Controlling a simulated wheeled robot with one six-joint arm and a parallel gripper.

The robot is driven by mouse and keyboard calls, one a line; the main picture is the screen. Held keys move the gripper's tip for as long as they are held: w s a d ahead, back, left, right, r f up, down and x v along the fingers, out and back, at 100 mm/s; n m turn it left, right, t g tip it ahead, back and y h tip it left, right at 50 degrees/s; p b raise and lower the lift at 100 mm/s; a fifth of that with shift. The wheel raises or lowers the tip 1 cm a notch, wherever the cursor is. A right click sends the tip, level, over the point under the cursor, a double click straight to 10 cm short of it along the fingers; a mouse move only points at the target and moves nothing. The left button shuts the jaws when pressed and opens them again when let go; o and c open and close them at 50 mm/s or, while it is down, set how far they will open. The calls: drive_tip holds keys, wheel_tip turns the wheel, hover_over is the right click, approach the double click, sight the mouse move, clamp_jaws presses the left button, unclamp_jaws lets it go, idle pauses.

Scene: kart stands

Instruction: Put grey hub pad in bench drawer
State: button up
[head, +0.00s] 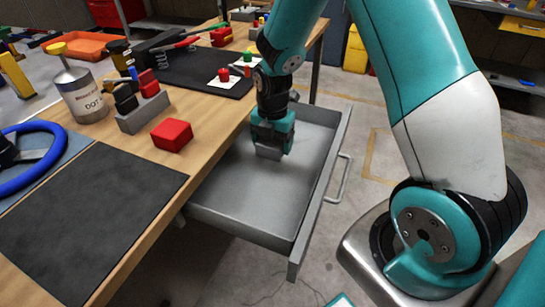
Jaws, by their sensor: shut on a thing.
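The bench drawer (250,200) is pulled out from the side of the wooden bench, a grey metal box with a bar handle on its outer front. My gripper (269,150) points down inside the drawer's outline, towards its far part. It is shut on a grey block, the grey hub pad (268,154), which shows just below the fingers. I cannot tell whether the pad touches the drawer floor. The drawer's visible floor is otherwise empty.
The bench top (205,140) holds a red block (172,135), a grey holder (143,111) with tools, a can (80,95), a blue steering wheel (50,160) and black mats (95,215). The drawer handle (340,180) sticks out over the floor.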

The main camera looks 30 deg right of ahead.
sight(272, 165)
drive_tip(key=shift+f, duration=2.6)
drive_tip(key=shift+f, duration=0.1)
drive_tip(key=o, duration=0.9)
wheel_tip(272, 165, up, 12)
drive_tip(key=shift+f, duration=0.1)
drive_tip(key=s+a+r+m+y, duration=0.2)
drive_tip(key=s+a+r+m, duration=0.5)
drive_tip(key=s, duration=0.4)
drive_tip(key=s+a+r+m+y, duration=0.2)
drive_tip(key=s+a+r+m, duration=0.6)
drive_tip(key=s+a+m, duration=0.1)
drive_tip(key=shift+s+m, duration=0.9)
drive_tip(key=shift+s, duration=0.1)
drive_tip(key=shift+a, duration=0.1)
